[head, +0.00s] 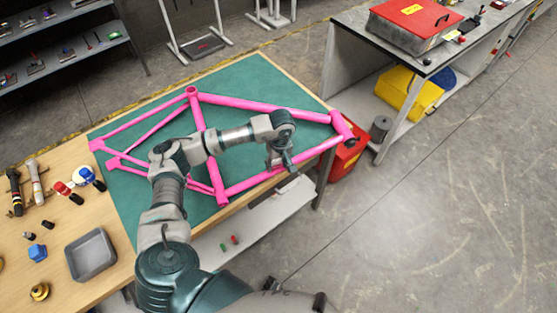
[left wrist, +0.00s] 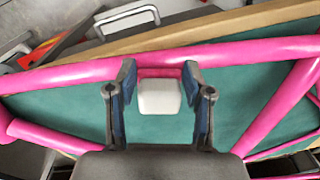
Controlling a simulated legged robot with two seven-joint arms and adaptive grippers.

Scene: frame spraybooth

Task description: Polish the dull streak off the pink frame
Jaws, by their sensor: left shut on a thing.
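The pink frame (head: 198,140) lies flat on a green mat (head: 240,85) on the workbench. It also crosses the left wrist view (left wrist: 238,52) as a long tube. My left gripper (head: 282,164) is over the frame's near long tube, towards its right end. In the left wrist view its fingers (left wrist: 158,78) are closed on a whitish block (left wrist: 160,97), with a pink edge showing at its far side. The fingertips are at the tube; I cannot tell whether the block touches it. I cannot make out a dull streak. My right gripper is not in view.
A red bin (head: 345,160) is beside the bench's right end. A second bench with a red-lidded box (head: 415,22) stands at upper right.

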